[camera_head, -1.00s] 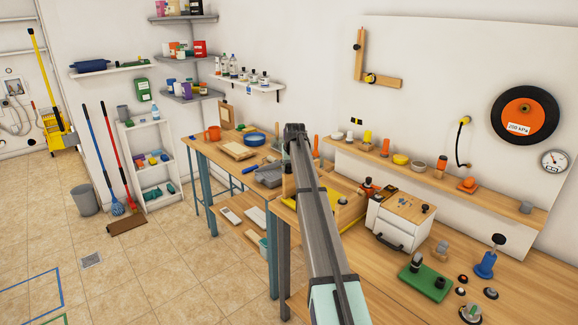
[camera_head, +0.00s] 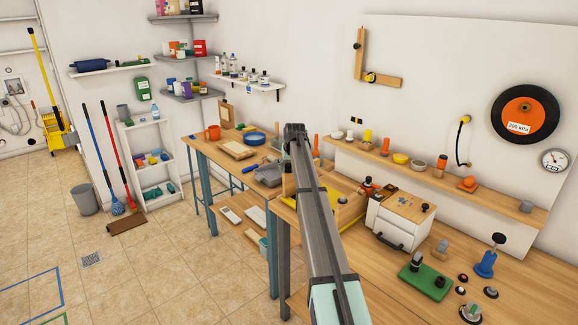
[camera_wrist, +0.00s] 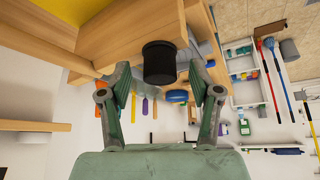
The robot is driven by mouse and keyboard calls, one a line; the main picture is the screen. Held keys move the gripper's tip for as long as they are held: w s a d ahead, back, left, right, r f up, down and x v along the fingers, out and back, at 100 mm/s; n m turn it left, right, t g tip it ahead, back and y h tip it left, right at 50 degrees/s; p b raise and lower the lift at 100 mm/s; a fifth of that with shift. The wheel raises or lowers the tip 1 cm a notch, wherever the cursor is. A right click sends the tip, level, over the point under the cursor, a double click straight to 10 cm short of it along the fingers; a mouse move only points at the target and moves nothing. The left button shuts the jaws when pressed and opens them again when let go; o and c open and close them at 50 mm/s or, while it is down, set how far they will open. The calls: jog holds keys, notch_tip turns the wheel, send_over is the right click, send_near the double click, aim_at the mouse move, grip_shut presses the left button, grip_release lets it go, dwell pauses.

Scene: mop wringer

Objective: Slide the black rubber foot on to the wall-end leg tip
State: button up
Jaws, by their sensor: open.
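In the wrist view, which looks upside down, a black cylinder, which looks like the rubber foot (camera_wrist: 159,64), sits between the fingertips of my gripper (camera_wrist: 160,72). A gap shows on each side of it. My gripper is open, with one finger left and one right of the foot. The foot overlaps the end of a wooden piece (camera_wrist: 135,38) in the picture. I cannot tell whether it is around that end or only in front of it. In the head view my own arm hides the gripper and the foot, and I cannot make out the wall-end leg tip.
A yellow-floored wooden tray (camera_head: 349,212) lies beside my arm. A white drawer box (camera_head: 397,228) and a green block (camera_head: 425,281) stand on the bench at right. A narrow wall shelf (camera_head: 480,193) carries small objects. A second table (camera_head: 203,150) stands behind, left of my arm.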

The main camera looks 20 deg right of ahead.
jog(key=shift+r, duration=0.1)
jog(key=v, duration=1.2)
jog(key=s+a+f+g, duration=0.2)
jog(key=s+a+f, duration=0.4)
jog(key=s+f, duration=0.65)
jog(key=s+a+f+g+y, duration=0.1)
jog(key=s+a+f, duration=0.55)
jog(key=f, duration=1.05)
jog(key=s+a+f+g, duration=0.2)
jog(key=s+a+f, duration=0.2)
jog(key=s+f, duration=0.9)
jog(key=s+a+f+g, duration=0.2)
jog(key=s+a+f, duration=0.2)
jog(key=s, duration=1)
jog(key=s+a+f+n+g, duration=0.1)
jog(key=s+a+f+g, duration=0.2)
jog(key=s+f, duration=0.6)
jog(key=s+a+f+n+g+b, duration=0.1)
jog(key=s+a+f, duration=0.4)
jog(key=s, duration=1.6)
jog(key=shift+f+g, duration=0.8)
jog(key=shift+f, duration=0.05)
